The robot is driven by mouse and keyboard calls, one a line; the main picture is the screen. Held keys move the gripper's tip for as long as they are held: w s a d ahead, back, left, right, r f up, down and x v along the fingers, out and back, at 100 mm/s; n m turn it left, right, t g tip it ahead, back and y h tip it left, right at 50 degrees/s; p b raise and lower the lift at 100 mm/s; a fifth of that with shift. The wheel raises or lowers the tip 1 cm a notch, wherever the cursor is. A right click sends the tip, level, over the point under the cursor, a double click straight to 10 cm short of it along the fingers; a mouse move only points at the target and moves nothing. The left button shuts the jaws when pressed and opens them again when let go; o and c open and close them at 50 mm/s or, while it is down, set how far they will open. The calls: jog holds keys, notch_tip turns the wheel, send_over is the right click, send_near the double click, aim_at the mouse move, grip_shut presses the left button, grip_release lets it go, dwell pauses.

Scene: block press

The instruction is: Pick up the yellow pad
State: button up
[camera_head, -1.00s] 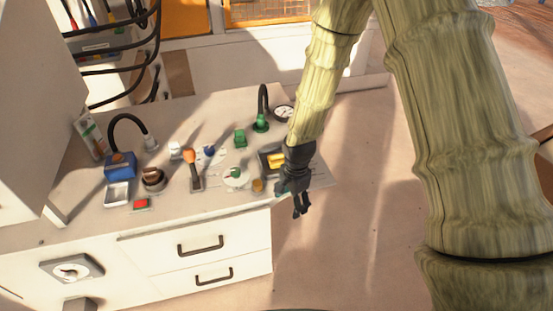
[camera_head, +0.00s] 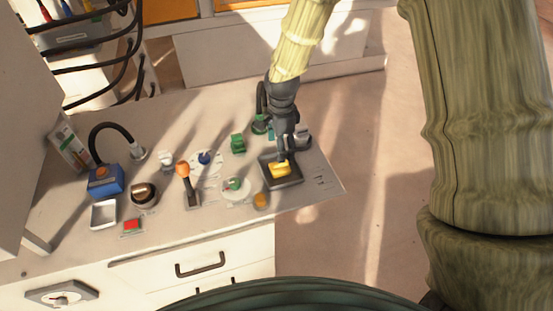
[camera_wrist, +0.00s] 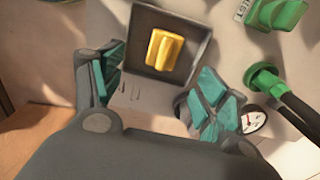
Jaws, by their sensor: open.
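The yellow pad (camera_head: 279,168) is a small block with a raised ridge. It lies in a dark square tray (camera_head: 293,182) near the right end of the counter. The wrist view shows the pad (camera_wrist: 164,53) inside the tray (camera_wrist: 199,32), ahead of and between my fingers. My gripper (camera_head: 283,150) is above and just behind the pad in the head view. In the wrist view my gripper (camera_wrist: 152,95) is open, with teal finger pads spread wide and nothing between them. I cannot tell the exact height of the fingers over the pad.
A green hose fitting (camera_wrist: 265,80) and a round gauge (camera_wrist: 253,121) are close to the right finger. A green block (camera_head: 238,143), an amber knob (camera_head: 261,200) and an orange-topped lever (camera_head: 185,178) stand left of the tray. The counter's right edge is nearby.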

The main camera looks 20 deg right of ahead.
aim_at(280, 165)
jog(key=shift+s+f, duration=0.15)
jog(key=shift+f, duration=0.55)
jog(key=f, duration=0.3)
jog(key=shift+w+a, duration=0.15)
jog(key=shift+w, duration=0.1)
jog(key=shift+s+f+p, duration=0.1)
jog(key=shift+f+p, duration=0.2)
jog(key=shift+f, duration=0.1)
jog(key=shift+w+f+p, duration=0.2)
jog(key=shift+f+p, duration=0.15)
jog(key=shift+f, duration=0.95)
jog(key=shift+w+f+p, duration=0.15)
jog(key=shift+f+p, duration=0.15)
jog(key=shift+f, duration=1)
jog(key=shift+c, duration=0.2)
jog(key=c, duration=1.1)
